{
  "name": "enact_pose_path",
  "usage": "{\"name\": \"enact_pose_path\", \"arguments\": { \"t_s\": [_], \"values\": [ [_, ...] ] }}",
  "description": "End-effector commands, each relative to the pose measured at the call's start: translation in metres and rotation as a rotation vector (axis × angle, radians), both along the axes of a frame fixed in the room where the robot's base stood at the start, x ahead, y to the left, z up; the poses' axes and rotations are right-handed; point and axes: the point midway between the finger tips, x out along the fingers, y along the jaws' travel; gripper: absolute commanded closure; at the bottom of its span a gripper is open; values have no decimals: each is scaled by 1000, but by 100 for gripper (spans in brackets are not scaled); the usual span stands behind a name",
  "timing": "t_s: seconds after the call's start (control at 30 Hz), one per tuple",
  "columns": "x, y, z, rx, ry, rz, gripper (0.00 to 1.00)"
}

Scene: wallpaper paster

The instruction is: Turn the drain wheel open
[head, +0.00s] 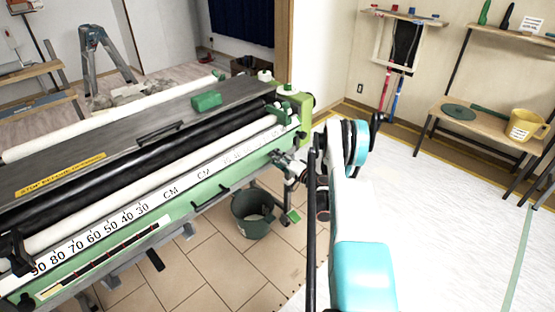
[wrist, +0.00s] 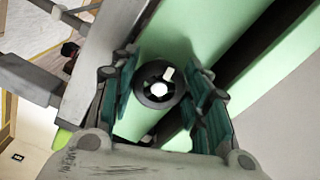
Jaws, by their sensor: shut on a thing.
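The drain wheel (wrist: 159,88) is a small dark ring with spokes and a white hub. It sits against a pale green surface in the middle of the wrist view. My gripper (wrist: 160,66) has its two teal-padded fingers on either side of the wheel and is shut on it. In the head view, my gripper (head: 289,162) is at the right end of the green wallpaper paster (head: 185,195). I cannot make out the wheel there. How far the wheel is turned is not clear.
A dark green bucket (head: 250,222) stands on the tiled floor below the paster's right end. A green block (head: 207,101) lies on the paster's top. A wooden bench (head: 480,125) with a yellow bucket (head: 524,125) stands at the right. The pale floor between is clear.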

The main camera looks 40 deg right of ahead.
Motion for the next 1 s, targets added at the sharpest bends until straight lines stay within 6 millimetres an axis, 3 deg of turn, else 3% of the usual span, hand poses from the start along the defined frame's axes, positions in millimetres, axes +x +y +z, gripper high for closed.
{"name": "enact_pose_path", "arguments": {
  "t_s": [0.4, 0.97, 1.0],
  "values": [
    [0, 1, -2, -195, -14, 3, 81],
    [0, 1, -2, -223, -16, 4, 81],
    [0, 1, -2, -223, -16, 4, 50]
  ]
}}
